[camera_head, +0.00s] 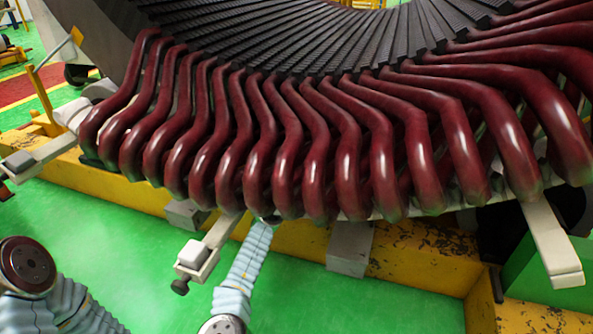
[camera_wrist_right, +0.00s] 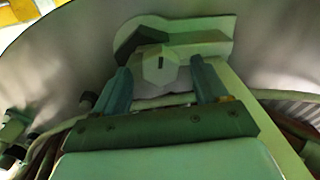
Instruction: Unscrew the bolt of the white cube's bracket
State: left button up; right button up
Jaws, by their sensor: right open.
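The white cube (camera_head: 193,253) sits on the outer end of a pale bracket (camera_head: 217,234) that runs in under the red coils. A dark knob (camera_head: 180,287) hangs below that end. My right arm reaches up beside the bracket, and its gripper is hidden under the coils in the head view. In the right wrist view my right gripper (camera_wrist_right: 162,86) is open, its two fingers on either side of a pale hexagonal bolt head (camera_wrist_right: 160,68) with a dark slot. Contact cannot be told. A pale bracket part (camera_wrist_right: 205,32) lies behind it. My left gripper is out of view.
Red coils (camera_head: 285,150) overhang the work area in a dense row. A yellow base beam (camera_head: 420,255) runs below them. Other brackets stick out at the left (camera_head: 40,155) and right (camera_head: 552,250). Green floor (camera_head: 330,300) in front is clear.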

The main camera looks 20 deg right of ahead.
jog(key=shift+x, duration=1.9)
jog(key=c, duration=1)
